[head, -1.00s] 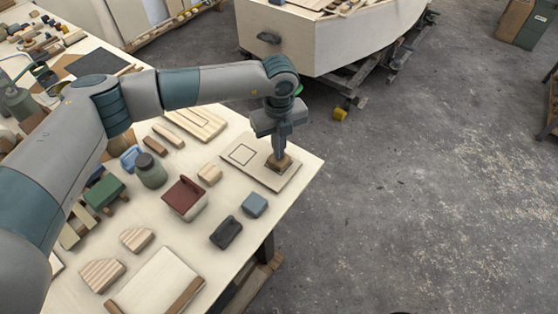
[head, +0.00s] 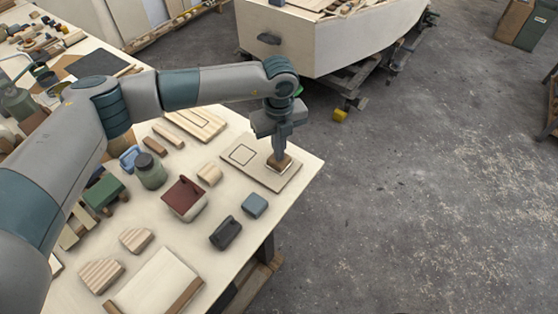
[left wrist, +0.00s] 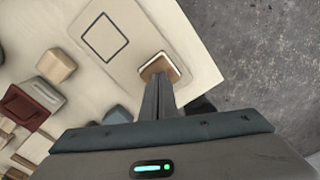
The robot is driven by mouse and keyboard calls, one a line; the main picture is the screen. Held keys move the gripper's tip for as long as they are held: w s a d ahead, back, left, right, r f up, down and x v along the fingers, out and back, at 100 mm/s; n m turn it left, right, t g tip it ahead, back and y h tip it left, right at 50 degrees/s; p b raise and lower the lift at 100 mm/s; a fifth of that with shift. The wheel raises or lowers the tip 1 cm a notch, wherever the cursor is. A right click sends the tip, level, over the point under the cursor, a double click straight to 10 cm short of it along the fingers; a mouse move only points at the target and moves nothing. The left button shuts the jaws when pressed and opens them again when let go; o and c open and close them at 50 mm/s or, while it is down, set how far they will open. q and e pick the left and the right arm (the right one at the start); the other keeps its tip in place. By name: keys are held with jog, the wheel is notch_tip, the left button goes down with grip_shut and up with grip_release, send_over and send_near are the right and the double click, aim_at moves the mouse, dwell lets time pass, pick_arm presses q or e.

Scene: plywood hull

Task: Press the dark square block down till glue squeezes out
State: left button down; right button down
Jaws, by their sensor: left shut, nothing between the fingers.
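The dark brown square block (head: 278,163) sits on a pale plywood panel (head: 264,176) near the table corner. It also shows in the left wrist view (left wrist: 157,65), with a thin pale rim around its base; I cannot tell surely whether that rim is glue. My left gripper (head: 279,154) points down, its shut fingers at the top of the block, holding nothing. The fingertips (left wrist: 158,84) hide part of the block in the left wrist view. A square outline (head: 243,154) is drawn on the panel beside it. My right gripper is not in view.
A blue-grey block (head: 255,205), a dark block (head: 226,232), a red-topped block (head: 184,198) and a green jar (head: 150,171) stand nearby on the table. The table edge lies close to the panel's right side, with open concrete floor beyond.

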pick_arm(q)
jog(key=shift+s+f+b, duration=0.3)
jog(key=shift+f, duration=0.1)
dwell(1.5)
dwell(0.5)
jog(key=shift+w+r+p, duration=0.25)
jog(key=shift+r+p, duration=0.1)
jog(key=shift+r, duration=0.65)
jog(key=shift+r+p, duration=0.7)
jog(key=shift+r, duration=2.05)
